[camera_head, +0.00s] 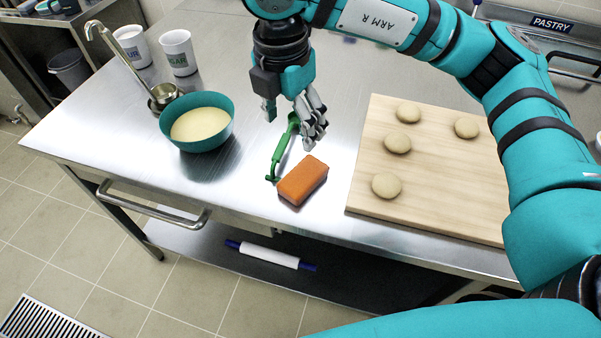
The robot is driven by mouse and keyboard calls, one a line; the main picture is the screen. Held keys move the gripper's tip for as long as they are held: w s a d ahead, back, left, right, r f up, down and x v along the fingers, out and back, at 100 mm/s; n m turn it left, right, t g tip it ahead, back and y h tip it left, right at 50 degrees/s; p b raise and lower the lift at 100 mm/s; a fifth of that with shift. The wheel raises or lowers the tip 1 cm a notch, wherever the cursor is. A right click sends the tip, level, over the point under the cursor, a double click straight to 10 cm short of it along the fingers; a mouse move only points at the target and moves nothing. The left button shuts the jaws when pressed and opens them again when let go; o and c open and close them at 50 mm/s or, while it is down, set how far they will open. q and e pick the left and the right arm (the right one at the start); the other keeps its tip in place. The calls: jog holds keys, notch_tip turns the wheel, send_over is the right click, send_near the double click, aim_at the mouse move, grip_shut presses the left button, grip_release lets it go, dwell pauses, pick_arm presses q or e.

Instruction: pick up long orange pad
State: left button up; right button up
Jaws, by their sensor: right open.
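A long orange pad (302,181) lies on the steel table (225,205) near its front edge. My right gripper (289,122) is open above the table, just behind the pad and apart from it, with its fingers pointing down. A green peeler-like tool (279,155) lies right beside the pad on its left; its upper end is partly hidden by the gripper's fingers. My left gripper is not in view.
A wooden board (370,220) with several dough balls is on the right. A teal bowl (207,142) of pale contents, a ladle (162,95) and white canisters (179,52) stand on the left. A rolling pin (270,255) lies on the lower shelf.

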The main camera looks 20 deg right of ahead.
jog(key=d, duration=0.1)
send_over(303, 174)
jog(key=shift+h, duration=0.3)
notch_tip(303, 174, down, 11)
jog(key=shift+s+a+f+p, duration=0.1)
jog(key=shift+s+f+p, duration=0.05)
jog(key=shift+p, duration=0.3)
notch_tip(303, 174, down, 5)
jog(key=shift+r+p, duration=0.15)
jog(key=shift+p, duration=0.6)
jog(key=shift+f, duration=0.4)
jog(key=c, duration=1)
jog(key=shift+c, duration=0.3)
jog(key=shift+r, duration=0.15)
